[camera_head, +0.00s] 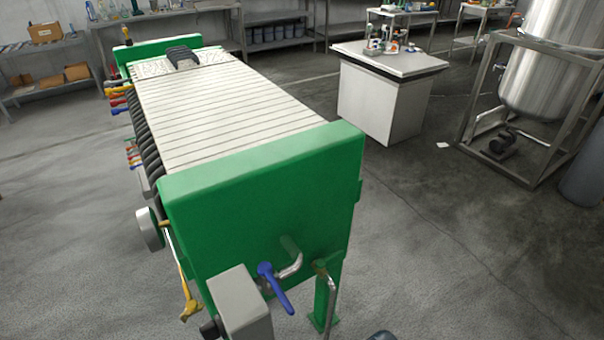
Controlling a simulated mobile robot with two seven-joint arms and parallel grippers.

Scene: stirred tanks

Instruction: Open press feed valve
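The filter press has a green end plate (262,205) facing me and a long stack of white plates (220,105) behind it. A valve with a blue lever handle (276,288) sits low on the front of the end plate. Its handle slants down to the right, across the line of the bent metal pipe (292,262) that enters the plate. I cannot tell from this view whether the valve is open or closed. Neither of my grippers can be made out in the view.
A grey box (240,302) stands just left of the blue handle. A second bent pipe (330,290) is by the green leg at right. A white cabinet (385,95) and a framed steel tank (548,65) stand farther back.

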